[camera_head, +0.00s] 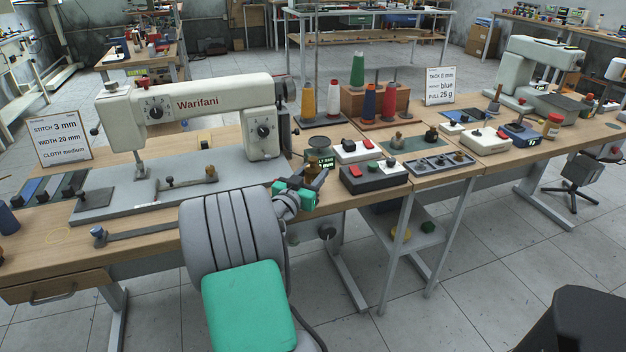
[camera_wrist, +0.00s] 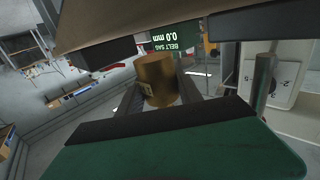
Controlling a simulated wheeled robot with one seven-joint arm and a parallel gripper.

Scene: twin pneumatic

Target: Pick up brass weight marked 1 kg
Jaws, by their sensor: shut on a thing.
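My gripper (camera_head: 306,186) is low over the front edge of the sewing bench, right of the Warifani machine, with its green and dark parts seen from behind. In the wrist view, a brass cylindrical weight (camera_wrist: 157,78) stands between the two dark fingers, and my gripper (camera_wrist: 160,98) is shut on it. A small dark marking shows on its side, but I cannot read it. In the head view the held weight is mostly hidden by my gripper. I cannot tell whether its base touches anything.
A scale with a green display (camera_head: 320,162) stands just behind my gripper. A grey control box with a red switch (camera_head: 373,177) is to the right. The white Warifani sewing machine (camera_head: 195,105) stands to the left. Thread spools (camera_head: 357,70) stand behind. A slotted tray (camera_head: 442,163) lies further right.

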